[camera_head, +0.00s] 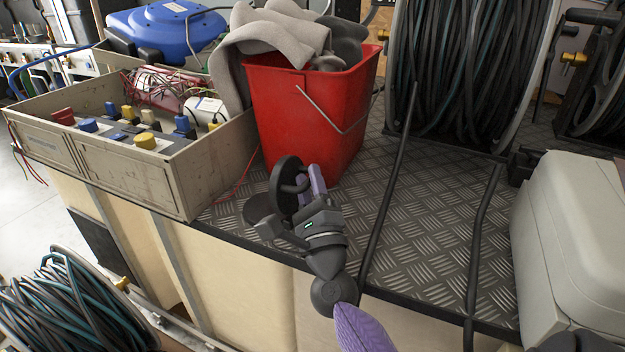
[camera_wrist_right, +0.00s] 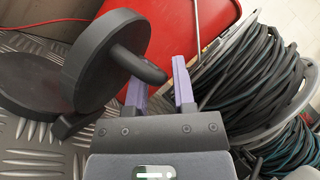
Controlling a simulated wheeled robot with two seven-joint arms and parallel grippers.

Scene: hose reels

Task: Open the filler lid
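The filler lid (camera_head: 279,190) is a black disc standing steeply tilted up from a dark round base (camera_head: 256,209) at the counter's front edge. In the right wrist view the lid (camera_wrist_right: 92,62) stands raised beside the flat base (camera_wrist_right: 30,88), with a stubby handle (camera_wrist_right: 138,66) sticking out toward my fingers. My right gripper (camera_head: 311,183) is just right of the lid. Its purple fingers (camera_wrist_right: 160,85) are apart, with a gap between them. The handle's end overlaps the left finger in view; I cannot tell if they touch. My left gripper is not in view.
A red bucket (camera_head: 300,115) with grey cloths stands close behind the lid. An open box of electrical parts (camera_head: 150,180) is at left. A hose reel (camera_head: 465,70) stands behind, and a pale case (camera_head: 570,240) at right. Black hoses cross the tread-plate top (camera_head: 420,230).

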